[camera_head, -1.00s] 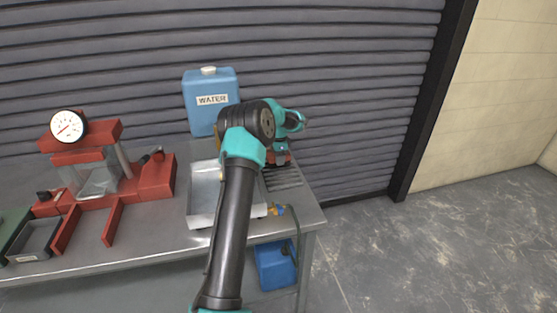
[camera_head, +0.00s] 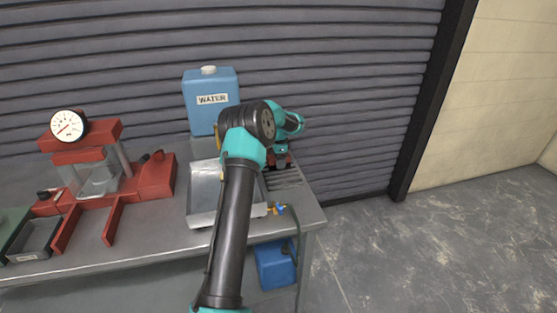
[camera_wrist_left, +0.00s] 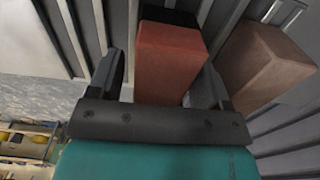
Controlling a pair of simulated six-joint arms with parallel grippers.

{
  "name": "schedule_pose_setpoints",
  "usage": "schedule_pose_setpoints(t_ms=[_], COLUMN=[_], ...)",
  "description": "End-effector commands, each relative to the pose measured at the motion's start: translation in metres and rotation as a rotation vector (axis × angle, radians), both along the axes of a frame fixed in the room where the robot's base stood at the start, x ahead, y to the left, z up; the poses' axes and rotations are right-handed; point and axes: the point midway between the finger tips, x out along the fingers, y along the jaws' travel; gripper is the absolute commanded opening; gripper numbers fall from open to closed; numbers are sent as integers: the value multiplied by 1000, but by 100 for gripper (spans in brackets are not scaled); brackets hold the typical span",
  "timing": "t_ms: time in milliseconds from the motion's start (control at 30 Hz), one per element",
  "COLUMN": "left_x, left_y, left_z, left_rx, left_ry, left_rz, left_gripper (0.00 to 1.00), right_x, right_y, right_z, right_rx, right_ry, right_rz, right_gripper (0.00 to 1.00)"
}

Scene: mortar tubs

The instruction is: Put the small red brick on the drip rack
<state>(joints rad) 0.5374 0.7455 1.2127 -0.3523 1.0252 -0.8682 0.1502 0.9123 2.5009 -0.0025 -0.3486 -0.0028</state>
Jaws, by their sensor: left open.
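The red brick (camera_wrist_left: 170,62) lies between the two fingers of my left gripper (camera_wrist_left: 160,85) in the left wrist view. The fingers are open, one on each side of it. In the head view my left gripper (camera_head: 281,153) is over the back of the drip rack (camera_head: 284,181), which has dark slats. A bit of red shows beside the gripper there, and my arm hides part of this area. Slats also show around the brick in the wrist view. My right gripper is not in view.
A brownish brick (camera_wrist_left: 268,62) stands close to the right finger in the wrist view. A metal tray (camera_head: 203,190) is left of the rack, with a blue water container (camera_head: 211,108) behind. A red press (camera_head: 95,165) stands at the left. The table's right edge is near the rack.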

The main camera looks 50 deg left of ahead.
Motion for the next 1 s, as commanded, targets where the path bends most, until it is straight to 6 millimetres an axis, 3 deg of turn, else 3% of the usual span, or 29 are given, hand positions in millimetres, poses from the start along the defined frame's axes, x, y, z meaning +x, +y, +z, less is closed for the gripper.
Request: schedule_pose_setpoints(t_ms=[267,800,1000], left_x=[1,1,0], left_y=[0,0,0], left_z=[12,104,122], left_rx=[1,0,-1], left_ry=[-2,-1,0], left_rz=[0,0,0], left_gripper=[72,72,72], right_x=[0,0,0], right_y=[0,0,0], right_z=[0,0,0], right_rx=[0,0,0], right_ry=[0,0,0], right_rz=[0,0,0], right_gripper=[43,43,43])
